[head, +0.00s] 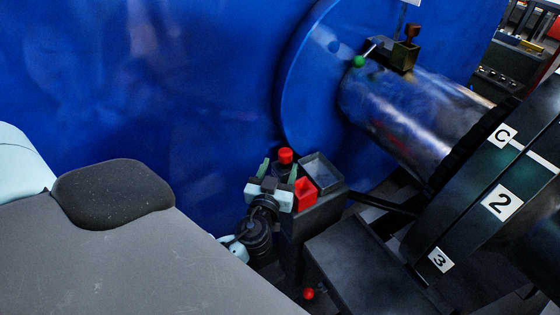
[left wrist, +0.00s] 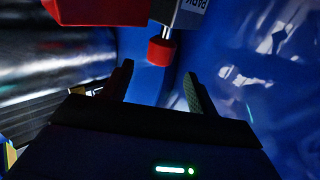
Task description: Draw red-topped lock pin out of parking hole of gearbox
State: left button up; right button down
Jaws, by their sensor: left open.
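The red-topped lock pin (head: 285,156) stands beside the blue wall, at the dark gearbox housing (head: 312,222). In the left wrist view its red top (left wrist: 161,51) sits on a bright metal shaft that runs into a grey block (left wrist: 183,12) marked "PARK". My left gripper (head: 279,170) is open, and its fingers are near the red top. In the left wrist view, the red top shows beyond the gap between the fingertips (left wrist: 158,82), with nothing gripped. The parking hole itself is hidden. My right gripper is in neither view.
A red open box (head: 304,194) and a dark tray (head: 322,172) sit right beside the pin. A red ball knob (head: 308,294) is low in front. A green-knobbed lever (head: 358,61) is above the shiny shaft (head: 415,110). A numbered dark drum (head: 480,210) fills the right.

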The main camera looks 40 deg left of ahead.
aim_at(283, 157)
pick_arm(q)
jog(key=p+x, duration=0.1)
jog(key=x, duration=0.4)
jog(key=shift+r, duration=0.15)
jog(key=shift+x, duration=0.85)
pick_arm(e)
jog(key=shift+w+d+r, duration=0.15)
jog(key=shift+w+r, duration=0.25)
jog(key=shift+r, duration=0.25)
